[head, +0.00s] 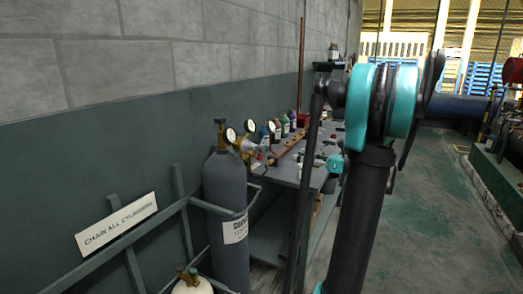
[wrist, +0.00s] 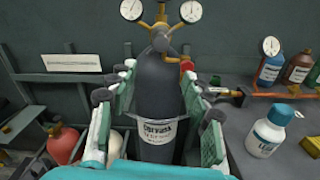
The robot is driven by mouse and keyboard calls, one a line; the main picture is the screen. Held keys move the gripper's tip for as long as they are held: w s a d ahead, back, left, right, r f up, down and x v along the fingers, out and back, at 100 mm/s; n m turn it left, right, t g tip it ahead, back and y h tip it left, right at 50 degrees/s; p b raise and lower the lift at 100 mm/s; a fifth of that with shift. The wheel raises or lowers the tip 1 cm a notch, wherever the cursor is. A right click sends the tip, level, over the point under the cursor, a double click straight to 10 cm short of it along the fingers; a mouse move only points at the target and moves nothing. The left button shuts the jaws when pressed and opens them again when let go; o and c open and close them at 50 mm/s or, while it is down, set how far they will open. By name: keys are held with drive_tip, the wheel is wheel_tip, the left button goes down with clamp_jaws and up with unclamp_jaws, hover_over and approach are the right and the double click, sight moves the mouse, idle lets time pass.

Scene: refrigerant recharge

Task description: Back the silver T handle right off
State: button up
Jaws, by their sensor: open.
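A tall dark grey cylinder (head: 225,190) stands by the wall; it also fills the middle of the wrist view (wrist: 158,95). A brass regulator (wrist: 160,40) with two round white gauges (wrist: 190,12) sits at its top. In the head view a small silver part (head: 248,146) shows between the gauges; I cannot tell whether it is the T handle. No T handle shows clearly in the wrist view. My gripper (wrist: 160,76) is open and empty, its green-and-white fingers spread left and right in front of the cylinder, below the regulator.
A grey bench (head: 285,172) on the right holds several bottles, including a white one with a blue cap (wrist: 270,130). A rack rail (head: 170,216) with a sign (head: 117,224) runs at left. A red cylinder (wrist: 65,143) stands low left. The floor at right (head: 440,210) is clear.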

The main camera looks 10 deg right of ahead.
sight(264, 149)
drive_tip(key=x, duration=1.7)
drive_tip(key=shift+w+r, duration=0.15)
drive_tip(key=shift+w, duration=0.05)
drive_tip(key=shift+c, duration=0.5)
clamp_jaws()
